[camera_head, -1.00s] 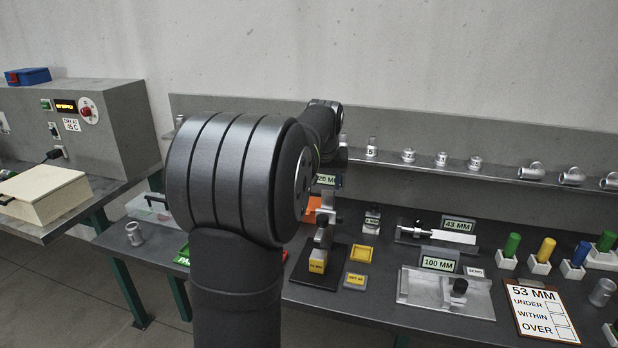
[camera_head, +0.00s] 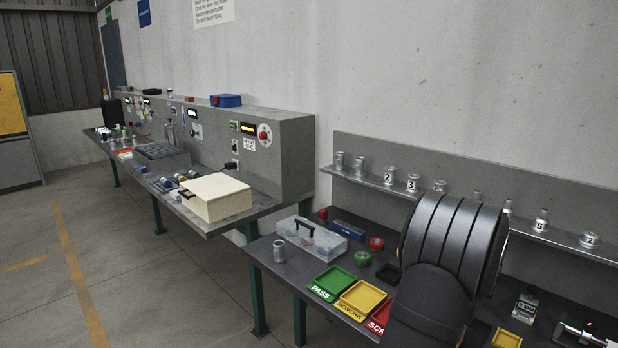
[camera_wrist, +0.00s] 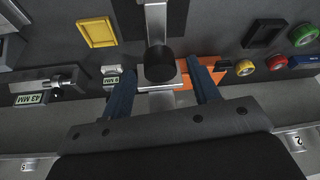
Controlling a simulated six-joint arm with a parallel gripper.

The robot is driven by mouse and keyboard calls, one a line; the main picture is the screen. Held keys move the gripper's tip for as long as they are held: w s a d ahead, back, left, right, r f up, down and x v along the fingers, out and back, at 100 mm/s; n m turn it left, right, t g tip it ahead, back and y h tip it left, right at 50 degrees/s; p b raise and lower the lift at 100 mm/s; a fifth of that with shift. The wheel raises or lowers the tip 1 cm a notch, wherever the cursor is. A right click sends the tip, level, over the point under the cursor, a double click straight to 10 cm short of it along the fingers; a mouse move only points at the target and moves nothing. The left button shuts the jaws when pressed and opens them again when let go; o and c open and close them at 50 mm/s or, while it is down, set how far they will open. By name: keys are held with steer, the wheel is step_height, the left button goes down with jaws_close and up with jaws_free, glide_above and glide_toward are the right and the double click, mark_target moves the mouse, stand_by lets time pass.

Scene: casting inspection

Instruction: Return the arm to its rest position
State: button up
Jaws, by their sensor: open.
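My arm fills the lower right of the head view, and its large dark joint hides my gripper there. In the wrist view my gripper (camera_wrist: 161,68) is open, with two dark blue fingers spread apart. A black round knob (camera_wrist: 160,65) on a metal gauge stand (camera_wrist: 156,22) shows between the fingers in the picture. I cannot tell how far it is from them. Nothing is visibly gripped. An orange piece (camera_wrist: 183,98) shows behind the fingers.
The workbench holds a green pass tray (camera_head: 331,283), a yellow rework tray (camera_head: 361,298), a clear case (camera_head: 312,240) and a small metal casting (camera_head: 279,251). A shelf (camera_head: 375,181) with castings runs behind. A cream box (camera_head: 216,197) stands on the left bench.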

steer(key=shift+x, duration=0.8)
steer(key=v, duration=1.8)
steer(key=x, duration=1.7)
step_height(320, 180, down, 7)
steer(key=shift+r, duration=0.15)
steer(key=v, duration=1.8)
steer(key=w+a+r+n, duration=0.1)
steer(key=n, duration=0.3)
steer(key=w+a+r+n+g+h, duration=0.1)
steer(key=n, duration=0.3)
steer(key=w+a+r+n+g, duration=0.1)
steer(key=n, duration=0.3)
steer(key=shift+w+a+r+n, duration=0.1)
steer(key=shift+w+r+n, duration=0.1)
steer(key=shift+n, duration=0.1)
